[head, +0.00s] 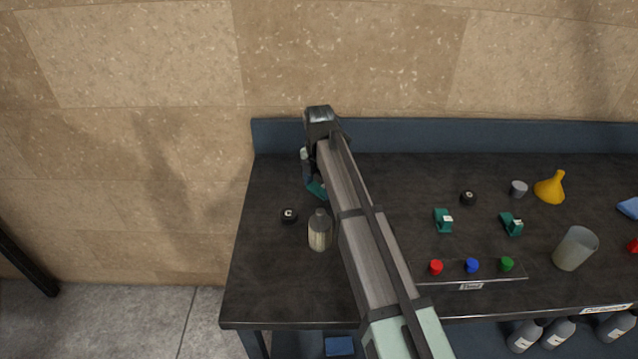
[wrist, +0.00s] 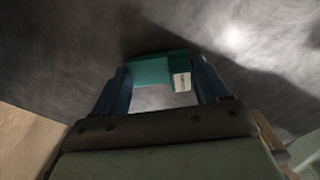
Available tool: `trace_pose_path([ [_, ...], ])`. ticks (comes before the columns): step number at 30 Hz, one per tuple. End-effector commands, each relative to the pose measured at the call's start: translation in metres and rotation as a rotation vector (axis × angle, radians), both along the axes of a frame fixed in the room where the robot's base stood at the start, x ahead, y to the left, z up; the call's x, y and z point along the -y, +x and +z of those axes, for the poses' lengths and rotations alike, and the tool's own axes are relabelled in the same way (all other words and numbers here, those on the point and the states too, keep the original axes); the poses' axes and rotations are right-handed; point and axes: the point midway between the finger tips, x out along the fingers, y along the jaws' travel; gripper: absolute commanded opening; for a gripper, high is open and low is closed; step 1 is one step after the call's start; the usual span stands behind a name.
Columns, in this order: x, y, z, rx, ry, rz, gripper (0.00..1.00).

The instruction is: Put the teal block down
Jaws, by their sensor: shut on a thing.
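My gripper (head: 314,189) is over the left part of the dark bench (head: 265,270), near its back. It is shut on a teal block (head: 317,190), which is partly hidden by my arm in the head view. In the wrist view the teal block (wrist: 150,70) sits between the two fingers (wrist: 160,85), with a white label at its right end. The dark surface shows beyond it. I cannot tell whether the block touches the bench. Two other teal blocks (head: 443,220) (head: 512,224) stand on the right part of the bench.
A black cap (head: 289,215) and a metallic bottle (head: 320,231) stand close to my gripper. Red (head: 436,267), blue (head: 472,265) and green (head: 507,264) buttons line the front. A cup (head: 575,249) and yellow funnel (head: 551,188) are at right. The bench's left front is clear.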

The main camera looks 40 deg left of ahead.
Motion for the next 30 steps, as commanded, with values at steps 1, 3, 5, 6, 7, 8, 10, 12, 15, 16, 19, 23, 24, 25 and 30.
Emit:
trace_pose_path([
  [1, 0.000, 0.000, 0.001, 0.000, 0.001, 0.000, 0.39],
  [3, 0.000, 0.000, 0.001, 0.000, 0.001, 0.000, 0.39],
  [5, 0.000, 0.000, 0.001, 0.000, 0.001, 0.000, 0.39],
  [6, 0.000, 0.000, 0.000, 0.000, 0.001, 0.000, 0.39],
  [7, 0.000, 0.000, 0.000, 0.000, 0.000, 0.000, 0.39],
  [8, 0.000, 0.000, -0.001, 0.000, 0.000, 0.000, 0.39],
  [10, 0.000, 0.000, -0.002, 0.000, 0.000, 0.000, 0.76],
  [12, 0.000, 0.000, -0.002, 0.000, 0.000, 0.000, 0.83],
  [15, 0.000, 0.000, -0.002, 0.000, 0.000, 0.000, 0.92],
  [16, 0.000, 0.000, -0.002, 0.000, 0.000, 0.000, 0.95],
  [19, 0.000, 0.000, -0.001, 0.000, 0.000, 0.000, 1.00],
  [23, 0.000, 0.000, -0.001, 0.000, 0.000, 0.000, 1.00],
  [24, 0.000, 0.000, -0.001, 0.000, 0.000, 0.000, 1.00],
  [25, 0.000, 0.000, -0.001, 0.000, 0.001, 0.000, 1.00],
  [30, -0.001, 0.000, 0.011, 0.001, 0.002, 0.000, 1.00],
])
